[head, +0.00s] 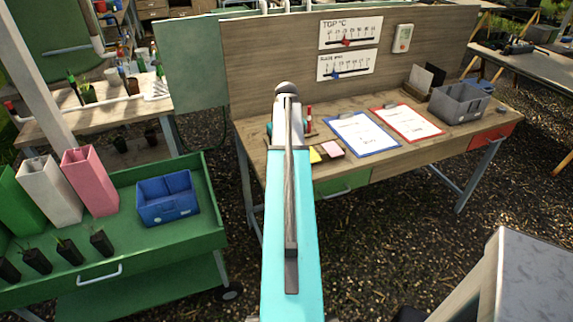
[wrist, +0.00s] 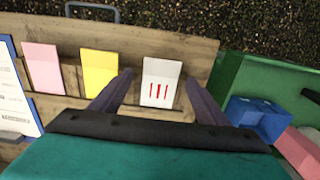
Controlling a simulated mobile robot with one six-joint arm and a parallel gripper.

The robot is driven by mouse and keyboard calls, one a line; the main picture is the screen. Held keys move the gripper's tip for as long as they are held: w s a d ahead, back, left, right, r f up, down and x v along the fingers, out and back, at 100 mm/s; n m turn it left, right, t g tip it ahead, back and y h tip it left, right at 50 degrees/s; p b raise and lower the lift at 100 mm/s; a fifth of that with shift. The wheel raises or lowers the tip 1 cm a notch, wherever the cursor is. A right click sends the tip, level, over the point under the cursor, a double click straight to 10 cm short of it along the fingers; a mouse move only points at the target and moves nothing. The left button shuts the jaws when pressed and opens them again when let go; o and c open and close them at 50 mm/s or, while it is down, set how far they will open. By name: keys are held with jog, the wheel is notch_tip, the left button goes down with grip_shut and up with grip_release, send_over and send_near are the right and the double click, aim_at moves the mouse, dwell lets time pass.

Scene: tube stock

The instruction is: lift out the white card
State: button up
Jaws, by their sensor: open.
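The white card (wrist: 162,82) with red strokes shows in the wrist view, its lower end at a wooden strip with a dark slot (wrist: 150,111). A yellow card (wrist: 99,72) and a pink card (wrist: 43,69) are in line to its left. My gripper (wrist: 157,77) is open, one finger on each side of the white card in the picture. I cannot tell whether the fingers are level with it or above it. In the head view the yellow card (head: 314,155) and pink card (head: 332,148) show, while my arm hides the white card and the gripper.
The wooden bench (head: 400,163) also holds a blue clipboard (head: 362,134), a red clipboard (head: 408,122) and a grey crate (head: 459,103). A green cart (head: 150,240) with a blue bin (head: 167,198) stands at the left. A panel (head: 280,50) rises behind the bench.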

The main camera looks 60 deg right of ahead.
jog(key=shift+f, duration=0.15)
dwell(0.8)
jog(key=c, duration=1.1)
jog(key=shift+r, duration=0.2)
jog(key=shift+r+b, duration=0.45)
jog(key=shift+r, duration=0.3)
jog(key=shift+r+b, duration=0.35)
jog(key=shift+r, duration=0.55)
jog(key=s+d+b, duration=0.1)
jog(key=s, duration=0.4)
jog(key=s+d+r+b, duration=0.1)
jog(key=s, duration=0.4)
jog(key=s+d+b, duration=0.1)
jog(key=s, duration=0.4)
jog(key=shift+s+r+b, duration=0.25)
jog(key=shift+s+b, duration=0.1)
jog(key=shift+s, duration=0.05)
jog(key=shift+d, duration=0.1)
